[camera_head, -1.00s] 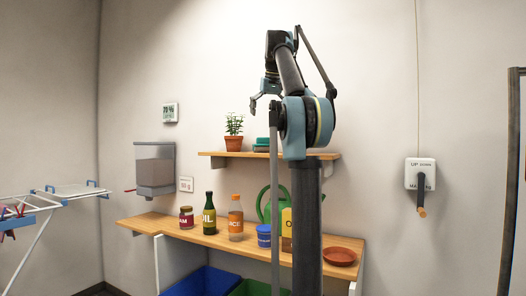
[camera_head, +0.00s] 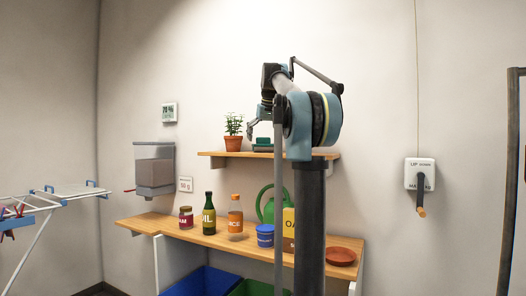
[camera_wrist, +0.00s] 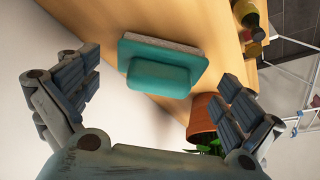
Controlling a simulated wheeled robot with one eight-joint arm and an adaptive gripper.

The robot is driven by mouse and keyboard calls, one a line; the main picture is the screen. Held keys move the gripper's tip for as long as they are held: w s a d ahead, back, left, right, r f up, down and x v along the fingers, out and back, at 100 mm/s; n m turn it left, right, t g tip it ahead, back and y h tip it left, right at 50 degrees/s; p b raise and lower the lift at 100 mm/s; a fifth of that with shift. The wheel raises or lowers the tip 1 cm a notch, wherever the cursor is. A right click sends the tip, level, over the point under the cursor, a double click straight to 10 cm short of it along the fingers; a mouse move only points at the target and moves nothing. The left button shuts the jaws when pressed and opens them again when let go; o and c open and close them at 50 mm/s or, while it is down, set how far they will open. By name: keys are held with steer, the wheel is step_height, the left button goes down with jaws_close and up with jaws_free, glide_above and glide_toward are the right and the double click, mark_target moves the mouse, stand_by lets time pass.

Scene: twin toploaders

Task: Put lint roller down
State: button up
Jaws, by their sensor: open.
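A teal block with a raised teal grip on top and a pale grey edge (camera_wrist: 160,68) lies on the wooden wall shelf (camera_wrist: 100,10). I cannot tell whether it is the lint roller, and no other such thing shows. The block also shows in the head view (camera_head: 262,147), on the shelf right of the potted plant. My gripper (camera_wrist: 160,85) is open and empty. In the wrist view its fingers stand apart on either side of the block, with no contact visible. In the head view my gripper (camera_head: 255,128) is just above the block.
The potted plant (camera_head: 233,132) stands close left of my gripper; its pot (camera_wrist: 203,115) is near one finger in the wrist view. The lower counter (camera_head: 190,234) holds several jars, bottles, a green watering can (camera_head: 267,205) and a brown saucer (camera_head: 341,256).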

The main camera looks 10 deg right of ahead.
steer(key=shift+x, duration=1.45)
steer(key=shift+s, duration=0.1)
steer(key=c, duration=1.1)
steer(key=shift+r, duration=0.1)
